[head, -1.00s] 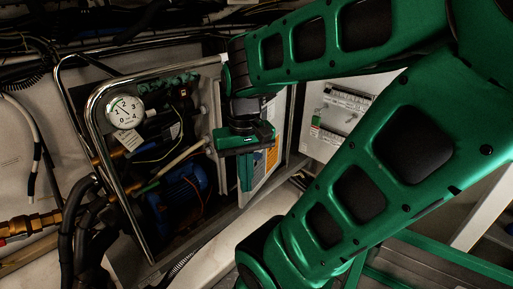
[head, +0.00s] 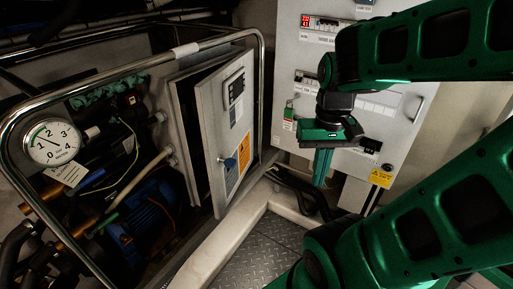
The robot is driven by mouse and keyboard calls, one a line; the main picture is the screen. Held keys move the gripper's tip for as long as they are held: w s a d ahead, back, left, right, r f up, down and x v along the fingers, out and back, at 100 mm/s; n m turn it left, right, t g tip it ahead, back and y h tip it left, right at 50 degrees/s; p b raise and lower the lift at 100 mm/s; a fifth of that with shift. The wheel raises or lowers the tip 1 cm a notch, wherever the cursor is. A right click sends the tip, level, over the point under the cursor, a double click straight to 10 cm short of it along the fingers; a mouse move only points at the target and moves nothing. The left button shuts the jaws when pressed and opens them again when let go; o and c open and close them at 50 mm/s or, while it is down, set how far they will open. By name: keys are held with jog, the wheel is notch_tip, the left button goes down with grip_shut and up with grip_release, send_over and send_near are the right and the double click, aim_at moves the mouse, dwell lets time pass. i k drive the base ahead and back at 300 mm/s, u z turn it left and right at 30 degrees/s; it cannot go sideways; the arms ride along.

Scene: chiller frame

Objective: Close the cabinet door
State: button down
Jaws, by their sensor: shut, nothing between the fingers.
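The cabinet door (head: 222,110) is a light grey panel with a small display, a blue key or knob and orange and blue labels. It stands ajar on the grey cabinet (head: 185,125), with a dark gap at its top and left side. My gripper (head: 321,182) points down to the right of the door, apart from it, with its teal fingers shut and empty. In the picture it overlaps the white control panel behind; I cannot tell its distance from that panel.
A bent metal tube frame (head: 262,85) runs around the cabinet. A pressure gauge (head: 52,142), hoses and a blue motor (head: 150,212) lie left. The white control panel (head: 300,65) stands behind. Dark cables (head: 295,188) and a tread-plate floor (head: 265,245) lie below.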

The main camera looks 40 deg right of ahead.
aim_at(227, 127)
jog(key=z, duration=0.7)
jog(key=k, duration=0.85)
jog(key=u, duration=0.85)
jog(key=i, duration=1)
jog(key=z, duration=0.05)
